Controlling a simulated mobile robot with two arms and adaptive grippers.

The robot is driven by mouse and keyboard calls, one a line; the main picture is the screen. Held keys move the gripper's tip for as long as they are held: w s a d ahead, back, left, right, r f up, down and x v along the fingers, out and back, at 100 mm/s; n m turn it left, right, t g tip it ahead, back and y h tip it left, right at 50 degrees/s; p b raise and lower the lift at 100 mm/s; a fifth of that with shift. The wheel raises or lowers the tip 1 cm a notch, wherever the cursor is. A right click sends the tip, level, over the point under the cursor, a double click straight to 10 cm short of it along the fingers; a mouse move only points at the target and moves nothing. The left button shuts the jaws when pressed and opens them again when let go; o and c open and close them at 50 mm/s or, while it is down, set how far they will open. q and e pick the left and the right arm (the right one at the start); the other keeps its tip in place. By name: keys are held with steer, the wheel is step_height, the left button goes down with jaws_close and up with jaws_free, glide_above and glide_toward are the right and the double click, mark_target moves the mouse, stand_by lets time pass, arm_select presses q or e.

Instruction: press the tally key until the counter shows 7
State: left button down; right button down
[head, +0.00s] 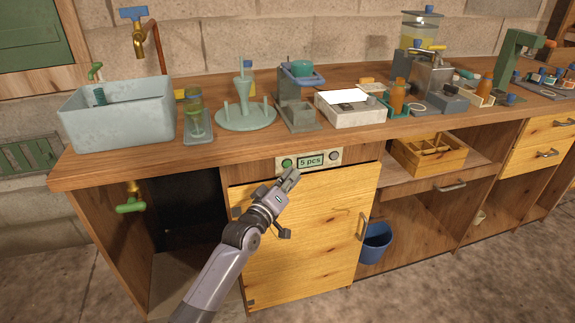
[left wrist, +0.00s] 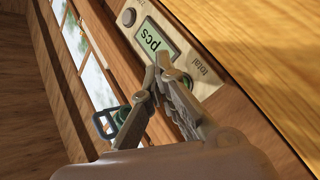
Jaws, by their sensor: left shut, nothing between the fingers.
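The counter panel (head: 322,159) is set in the bench front above the yellow cabinet door. Its display (head: 310,161) reads "5 pcs". A green round key (head: 287,163) is at its left end and a grey round button (head: 334,156) at its right end. In the left wrist view the display (left wrist: 156,40) is partly covered by my fingers, and the grey button (left wrist: 128,17) is clear. My left gripper (head: 294,174) is shut and empty, with its tips just below and close to the green key. I cannot tell whether they touch the panel. My right gripper is not in view.
The bench top (head: 240,140) overhangs just above the panel. It carries a grey basin (head: 118,115), a white scale-like box (head: 350,108) and several devices. The cabinet door (head: 310,235) is below, and a blue bucket (head: 375,243) stands to its right.

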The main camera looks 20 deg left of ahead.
arm_select(q)
steer(key=shift+w+a, duration=0.1)
steer(key=shift+w+a, duration=0.15)
steer(key=shift+w, duration=0.05)
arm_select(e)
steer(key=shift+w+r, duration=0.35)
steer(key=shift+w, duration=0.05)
arm_select(q)
steer(key=shift+w+a, duration=0.1)
steer(key=shift+w, duration=0.05)
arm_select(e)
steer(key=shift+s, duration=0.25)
